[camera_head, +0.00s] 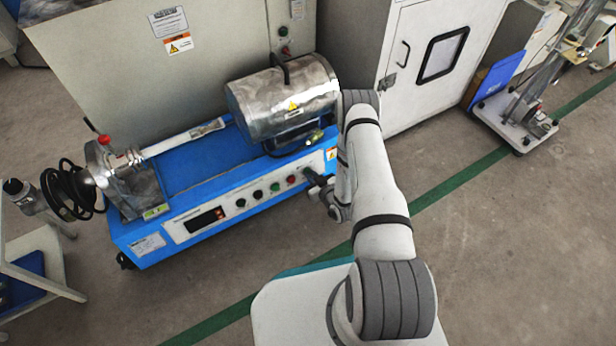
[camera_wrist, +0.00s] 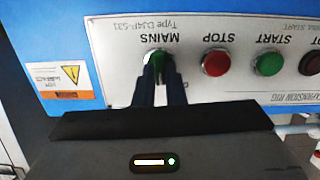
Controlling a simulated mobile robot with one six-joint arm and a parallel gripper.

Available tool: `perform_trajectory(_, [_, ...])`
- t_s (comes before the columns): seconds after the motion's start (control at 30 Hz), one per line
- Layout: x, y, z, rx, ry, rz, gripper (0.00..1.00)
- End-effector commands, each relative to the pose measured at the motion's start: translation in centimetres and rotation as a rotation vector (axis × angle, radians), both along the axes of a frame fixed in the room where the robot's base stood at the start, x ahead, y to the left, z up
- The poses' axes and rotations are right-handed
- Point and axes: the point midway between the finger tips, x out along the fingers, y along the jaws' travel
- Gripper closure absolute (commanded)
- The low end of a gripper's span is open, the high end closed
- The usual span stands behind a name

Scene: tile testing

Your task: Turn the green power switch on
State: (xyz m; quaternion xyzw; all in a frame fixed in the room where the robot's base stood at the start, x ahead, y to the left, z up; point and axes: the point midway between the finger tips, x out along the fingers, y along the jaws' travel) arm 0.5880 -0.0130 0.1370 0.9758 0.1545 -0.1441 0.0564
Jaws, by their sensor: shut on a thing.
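The green power switch (camera_wrist: 157,61) is on the light control panel under the label MAINS, which appears upside down in the wrist view. My gripper (camera_wrist: 158,68) has its two dark fingers on either side of the switch and is shut on it. Only a little green shows between the fingertips, so I cannot tell the switch's position. In the head view my gripper (camera_head: 312,179) is at the right end of the panel and hides the switch.
A red STOP button (camera_wrist: 215,62) and a green START button (camera_wrist: 269,62) sit beside the switch. The panel is on the front of a blue test rig (camera_head: 190,165) carrying a metal cylinder (camera_head: 270,103). Floor in front is clear.

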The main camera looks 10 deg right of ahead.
Motion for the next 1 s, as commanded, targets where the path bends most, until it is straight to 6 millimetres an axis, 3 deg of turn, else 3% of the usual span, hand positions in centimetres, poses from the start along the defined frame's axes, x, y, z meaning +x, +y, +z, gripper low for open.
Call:
perform_trajectory(0.6, [-0.51,0.0,-0.66,0.531,0.19,-0.12,1.0])
perform_trajectory(1.0, [-0.47,0.0,-0.71,0.749,0.26,-0.17,1.0])
